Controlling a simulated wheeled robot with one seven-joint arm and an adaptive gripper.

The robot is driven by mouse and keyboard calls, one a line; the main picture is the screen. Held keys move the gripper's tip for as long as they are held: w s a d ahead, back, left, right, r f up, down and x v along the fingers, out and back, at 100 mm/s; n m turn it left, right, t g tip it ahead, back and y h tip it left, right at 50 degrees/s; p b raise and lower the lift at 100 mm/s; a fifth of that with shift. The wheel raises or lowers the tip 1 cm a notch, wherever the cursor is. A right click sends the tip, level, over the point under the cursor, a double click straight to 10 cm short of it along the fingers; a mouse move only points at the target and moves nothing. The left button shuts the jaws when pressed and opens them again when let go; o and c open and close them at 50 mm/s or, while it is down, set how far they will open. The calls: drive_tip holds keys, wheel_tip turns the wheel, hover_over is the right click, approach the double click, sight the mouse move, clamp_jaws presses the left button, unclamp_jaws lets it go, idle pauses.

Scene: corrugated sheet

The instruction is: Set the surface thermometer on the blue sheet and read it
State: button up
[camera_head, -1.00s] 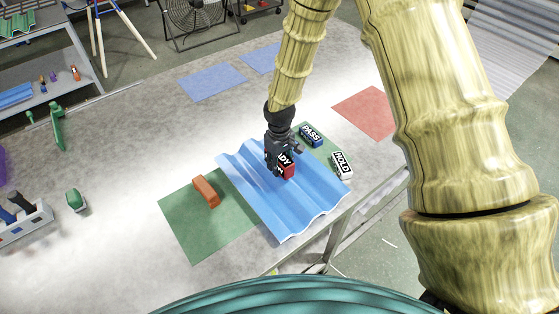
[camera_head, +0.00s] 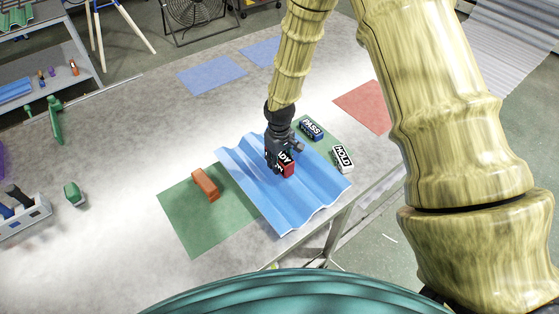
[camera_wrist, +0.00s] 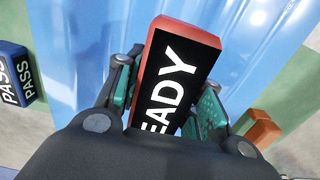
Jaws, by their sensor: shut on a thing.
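The blue corrugated sheet (camera_head: 290,195) lies on the table, partly over a green mat. My gripper (camera_head: 281,165) is over the upper part of the sheet. It is shut on a red-edged block with a black face (camera_head: 286,163), which I take to be the surface thermometer. In the wrist view the block (camera_wrist: 172,75) sits between the two finger pads (camera_wrist: 165,100), and its face shows white letters "EADY"; the first part is hidden by my gripper. The block is at or just above the sheet; I cannot tell whether it touches.
A blue PASS block (camera_head: 311,128) and a white HOLD block (camera_head: 343,158) stand beside the sheet's far right edge. An orange block (camera_head: 205,185) rests on the green mat (camera_head: 190,225). A red mat (camera_head: 364,106) and blue mats (camera_head: 212,75) lie bare. A grey caddy (camera_head: 22,219) stands at left.

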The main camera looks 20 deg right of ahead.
drive_tip(key=shift+f, duration=0.1)
drive_tip(key=o, duration=1.2)
drive_tip(key=shift+o, duration=0.2)
